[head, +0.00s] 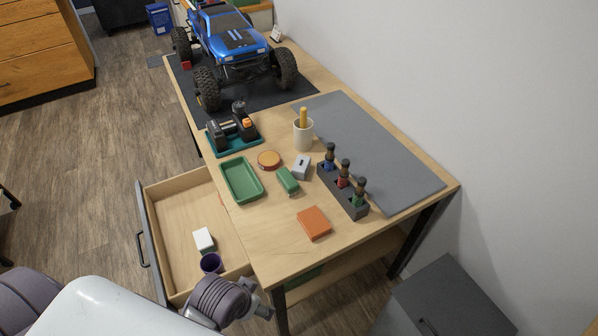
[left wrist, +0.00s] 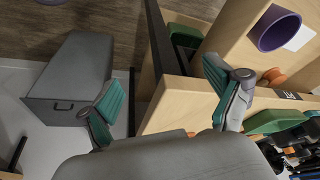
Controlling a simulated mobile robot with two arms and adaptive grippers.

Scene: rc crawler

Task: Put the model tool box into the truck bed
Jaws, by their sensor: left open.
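The blue truck (head: 230,40) stands on a dark mat at the far end of the table; its bed is at the back, hard to make out. I cannot tell for sure which object is the model tool box. A small red box (head: 186,65) sits by the truck's wheels at the mat's left edge. A small grey block with a dark top mark (head: 301,168) lies mid-table. My left gripper (head: 262,308) is low beside the table's near end, far from both. In the left wrist view its fingers (left wrist: 160,80) are apart and empty. My right gripper is not in view.
The table holds a green tray (head: 241,193), green block (head: 287,180), orange block (head: 314,223), screwdriver rack (head: 330,182), charger (head: 220,137) and white cup (head: 303,136). An open drawer (head: 170,207) juts out left. A grey cabinet (head: 455,300) stands near right.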

